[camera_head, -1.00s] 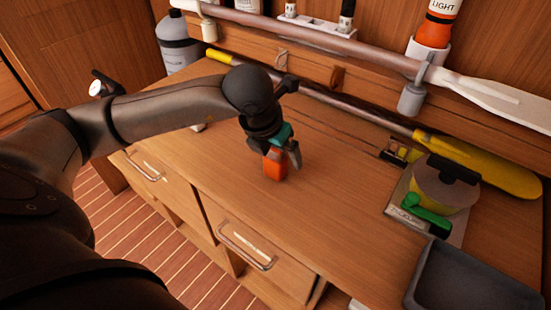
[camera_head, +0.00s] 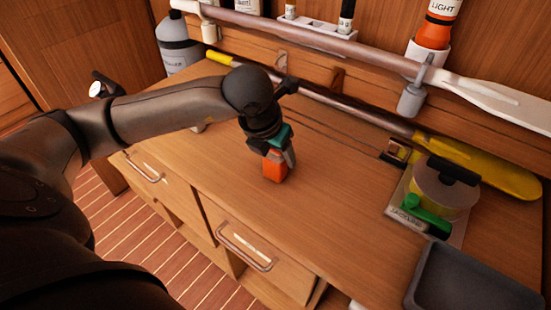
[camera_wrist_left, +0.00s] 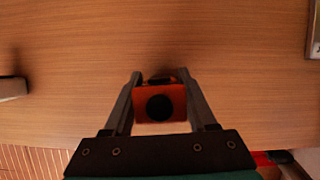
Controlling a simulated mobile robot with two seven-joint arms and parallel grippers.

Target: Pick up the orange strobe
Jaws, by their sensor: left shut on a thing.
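The orange strobe (camera_head: 274,169) is a small orange block standing on the wooden counter, left of the picture's middle in the head view. In the left wrist view the strobe (camera_wrist_left: 159,103) shows an orange face with a round black spot, between my two fingers. My left gripper (camera_head: 280,160) reaches down over it from above. In the left wrist view the left gripper (camera_wrist_left: 160,85) has a finger against each side of the strobe. It is shut on the strobe. The strobe's base appears at the counter; I cannot tell whether it touches. My right gripper is not in view.
The counter (camera_head: 330,215) around the strobe is clear. A yellow paddle (camera_head: 480,165) lies along the back. A grey bottle (camera_head: 178,45) stands back left.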

